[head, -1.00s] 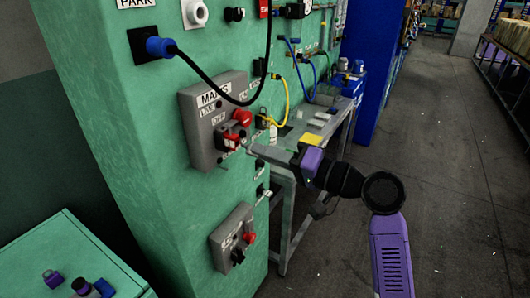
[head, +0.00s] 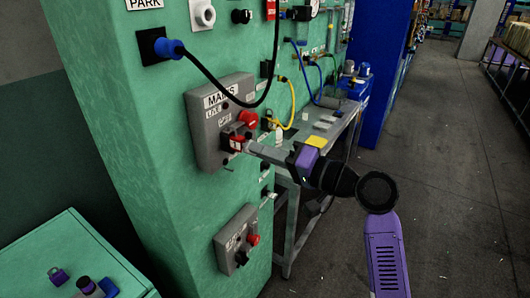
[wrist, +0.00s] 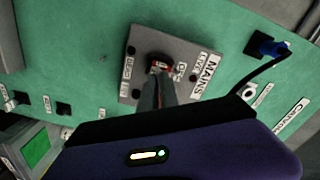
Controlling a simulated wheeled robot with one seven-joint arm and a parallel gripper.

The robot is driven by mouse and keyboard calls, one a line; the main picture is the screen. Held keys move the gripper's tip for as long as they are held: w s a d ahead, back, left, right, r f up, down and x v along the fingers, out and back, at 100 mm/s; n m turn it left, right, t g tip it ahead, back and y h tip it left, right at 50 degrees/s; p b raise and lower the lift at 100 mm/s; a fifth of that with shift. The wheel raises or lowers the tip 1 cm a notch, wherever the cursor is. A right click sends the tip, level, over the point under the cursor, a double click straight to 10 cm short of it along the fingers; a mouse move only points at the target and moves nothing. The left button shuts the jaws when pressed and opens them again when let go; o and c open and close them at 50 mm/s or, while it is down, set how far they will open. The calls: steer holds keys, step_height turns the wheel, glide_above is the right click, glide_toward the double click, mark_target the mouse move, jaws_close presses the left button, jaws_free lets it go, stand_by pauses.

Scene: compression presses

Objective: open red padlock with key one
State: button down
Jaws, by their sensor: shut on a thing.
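The red padlock (head: 236,144) hangs at the switch of the grey MAINS box (head: 208,130) on the green wall panel. In the wrist view the red padlock (wrist: 160,62) shows just beyond my fingertips. My gripper (head: 252,149) points left at the padlock, its tips right against or just short of it; contact cannot be told. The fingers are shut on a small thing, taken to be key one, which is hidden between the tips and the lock. Whether the key is in the lock cannot be seen. The padlock looks closed, but its shackle is mostly hidden.
A red knob (head: 248,119) sits just above the padlock. A black cable (head: 225,84) hangs in front of the panel. A second grey switch box (head: 236,240) is below. A purple padlock (head: 58,276) lies on the green cabinet at lower left. Floor at right is clear.

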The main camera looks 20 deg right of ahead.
steer(key=shift+w+a, duration=0.15)
steer(key=shift+w, duration=0.1)
steer(key=c, duration=1.5)
jaws_free()
steer(key=b+v, duration=0.2)
steer(key=v, duration=0.6)
steer(key=shift+w, duration=0.1)
